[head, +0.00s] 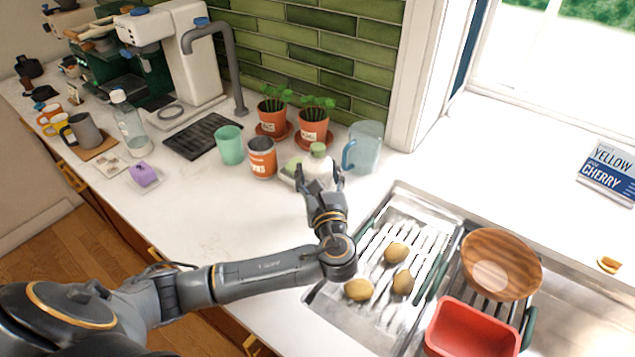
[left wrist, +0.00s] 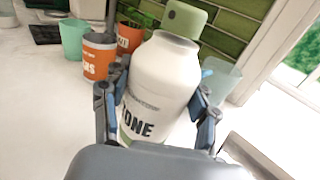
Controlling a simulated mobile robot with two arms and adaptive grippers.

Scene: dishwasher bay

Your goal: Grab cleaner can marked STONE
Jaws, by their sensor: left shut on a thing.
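The cleaner can (left wrist: 165,85) is white with a green cap, and the letters "ONE" show on its lower front in the left wrist view. In the head view the can (head: 318,165) stands on the counter behind my left gripper (head: 321,180). The left gripper's fingers are closed on both sides of the can's body, also seen in the left wrist view (left wrist: 155,108). The can looks upright, tilted slightly in the wrist view. I cannot tell whether its base touches the counter. My right gripper is in neither view.
An orange-and-dark cup (head: 262,157) and a mint cup (head: 229,145) stand left of the can. A clear blue pitcher (head: 365,148) is close on its right, and potted plants (head: 313,127) are behind. The sink holds potatoes (head: 396,253), a wooden bowl (head: 500,262) and a red tub (head: 472,330).

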